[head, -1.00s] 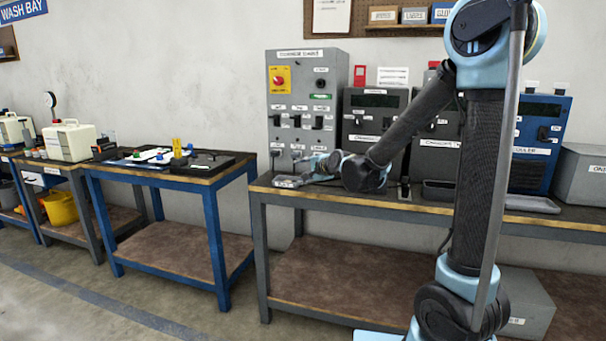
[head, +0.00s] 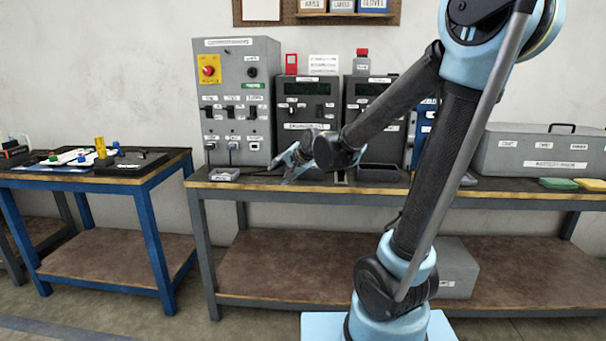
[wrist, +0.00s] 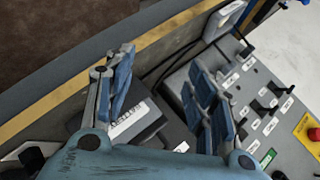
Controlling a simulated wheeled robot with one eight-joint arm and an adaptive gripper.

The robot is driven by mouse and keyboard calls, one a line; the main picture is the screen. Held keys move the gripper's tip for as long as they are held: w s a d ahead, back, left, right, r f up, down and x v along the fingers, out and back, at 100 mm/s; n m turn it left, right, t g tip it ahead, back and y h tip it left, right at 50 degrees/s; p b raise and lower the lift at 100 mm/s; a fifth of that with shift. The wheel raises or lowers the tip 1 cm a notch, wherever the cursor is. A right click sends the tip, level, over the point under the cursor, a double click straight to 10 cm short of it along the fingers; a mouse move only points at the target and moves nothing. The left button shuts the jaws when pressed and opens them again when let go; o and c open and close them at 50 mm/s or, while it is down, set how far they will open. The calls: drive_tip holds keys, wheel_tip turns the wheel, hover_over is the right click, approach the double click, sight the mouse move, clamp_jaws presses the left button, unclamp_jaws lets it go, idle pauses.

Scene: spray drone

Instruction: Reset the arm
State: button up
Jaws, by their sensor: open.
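The grey switch cabinet (head: 240,100) with a red knob stands at the bench's back, beside dark chargers (head: 307,100). A large grey box (head: 545,152) and sponges (head: 558,183) are at right. A blue table (head: 130,182) stands left.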

drive_tip(key=s+d+f+n+g+h, duration=0.2)
drive_tip(key=s+d+f, duration=0.2)
drive_tip(key=s+d, duration=0.5)
drive_tip(key=s+d+f+n+g+h, duration=0.2)
drive_tip(key=s+d+f, duration=0.2)
drive_tip(key=s+d, duration=0.5)
drive_tip(key=s+d+f+n+g+h, duration=0.1)
drive_tip(key=s+d+f, duration=0.3)
drive_tip(key=s+d, duration=0.5)
drive_tip(key=shift+s+n+g+h, duration=0.4)
drive_tip(key=shift+s+g+h, duration=0.2)
drive_tip(key=shift+s+h, duration=0.25)
drive_tip(key=shift+w+f, duration=0.25)
drive_tip(key=shift+w, duration=0.25)
